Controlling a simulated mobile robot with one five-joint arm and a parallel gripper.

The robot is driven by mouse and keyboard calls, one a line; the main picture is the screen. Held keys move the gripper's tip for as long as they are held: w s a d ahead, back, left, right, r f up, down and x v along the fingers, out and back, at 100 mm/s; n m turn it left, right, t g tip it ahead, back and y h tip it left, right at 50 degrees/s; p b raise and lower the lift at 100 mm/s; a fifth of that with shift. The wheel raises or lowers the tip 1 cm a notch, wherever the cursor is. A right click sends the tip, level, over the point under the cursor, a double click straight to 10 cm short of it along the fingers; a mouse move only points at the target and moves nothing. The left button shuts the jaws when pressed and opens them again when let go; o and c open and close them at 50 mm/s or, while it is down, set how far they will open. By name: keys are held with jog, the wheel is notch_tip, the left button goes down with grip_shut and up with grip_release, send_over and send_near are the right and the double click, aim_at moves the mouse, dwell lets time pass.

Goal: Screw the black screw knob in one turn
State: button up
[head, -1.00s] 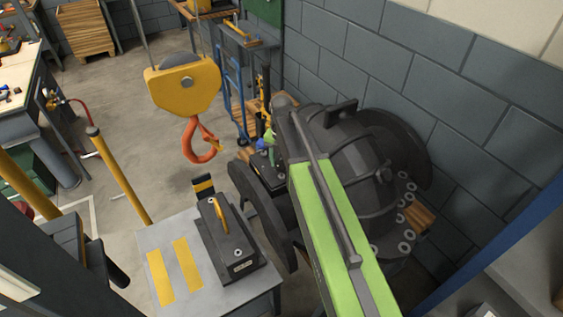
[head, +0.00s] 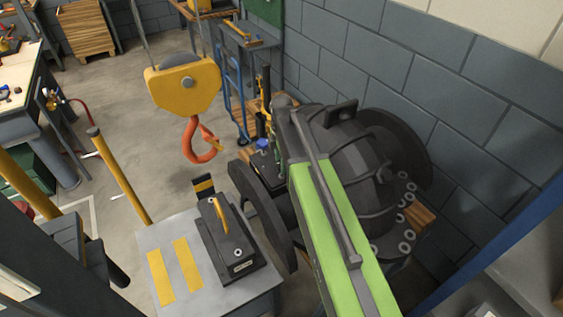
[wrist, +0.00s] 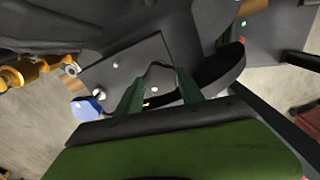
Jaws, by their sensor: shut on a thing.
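My gripper (wrist: 160,88) has two green fingers, seen in the wrist view on either side of a black screw knob (wrist: 158,74), and it is shut on it. The knob stands at a dark flat plate (wrist: 118,70) with small bright screws; part of the knob is hidden by the fingers. A blue knob (wrist: 88,107) sits left of the fingers, apart from them. In the head view the blue knob (head: 263,144) shows beside the end of my green arm, and the black knob is hidden there.
A large dark round casing (head: 345,150) stands right of my arm against the block wall. A yellow hoist block (head: 184,86) with an orange hook (head: 197,143) hangs to the left. A grey table (head: 205,292) carries a dark box with a yellow handle.

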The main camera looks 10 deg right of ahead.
jog(key=m, duration=0.6)
jog(key=shift+m, duration=0.3)
jog(key=m, duration=1.2)
jog(key=shift+m, duration=0.4)
jog(key=m, duration=1.3)
jog(key=shift+m, duration=0.3)
jog(key=m, duration=1.9)
jog(key=shift+m, duration=0.4)
